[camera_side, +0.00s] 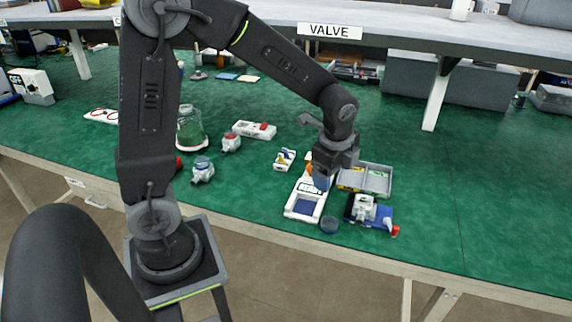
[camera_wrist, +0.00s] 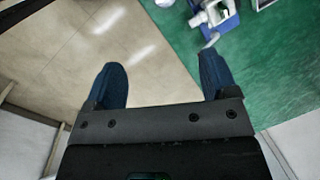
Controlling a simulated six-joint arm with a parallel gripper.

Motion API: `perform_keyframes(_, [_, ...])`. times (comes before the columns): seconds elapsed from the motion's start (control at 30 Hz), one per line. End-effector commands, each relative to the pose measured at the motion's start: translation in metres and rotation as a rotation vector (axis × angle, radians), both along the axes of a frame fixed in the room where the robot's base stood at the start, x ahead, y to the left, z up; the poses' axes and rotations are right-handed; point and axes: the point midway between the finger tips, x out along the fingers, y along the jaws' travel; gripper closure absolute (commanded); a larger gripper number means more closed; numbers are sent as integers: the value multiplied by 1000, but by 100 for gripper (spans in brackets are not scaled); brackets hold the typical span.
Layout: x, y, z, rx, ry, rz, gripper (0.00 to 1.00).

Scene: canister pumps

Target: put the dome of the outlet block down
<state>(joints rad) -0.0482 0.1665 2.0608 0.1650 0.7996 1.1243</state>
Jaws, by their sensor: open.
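A white fitting (camera_side: 364,207) sits on a blue base near the front right of the green table; I take it for the outlet block. It also shows at the top of the wrist view (camera_wrist: 213,14). My gripper (camera_side: 322,182) is above the tray labelled READY. In the wrist view its blue fingers (camera_wrist: 162,74) are apart with nothing between them.
The white READY tray (camera_side: 290,212) has a blue recess. A grey compartment tray (camera_side: 378,179) lies behind the fitting. A red cap (camera_side: 395,231) is near the front edge.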

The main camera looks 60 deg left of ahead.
Motion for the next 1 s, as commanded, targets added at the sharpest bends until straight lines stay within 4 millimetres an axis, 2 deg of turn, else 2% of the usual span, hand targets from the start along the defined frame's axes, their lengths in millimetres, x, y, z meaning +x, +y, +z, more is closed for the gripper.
perform_keyframes(0.03, [-14, -4, 22, -22, -56, 98, 21])
perform_keyframes(0.2, [-62, -17, 70, -128, -200, 441, 21])
perform_keyframes(0.33, [-102, -26, 94, -236, -293, 693, 21])
perform_keyframes(0.5, [-142, -34, 108, -372, -371, 952, 21])
perform_keyframes(0.7, [-164, -39, 110, -457, -401, 1098, 21])
perform_keyframes(1.0, [-165, -39, 110, -464, -403, 1114, 21])
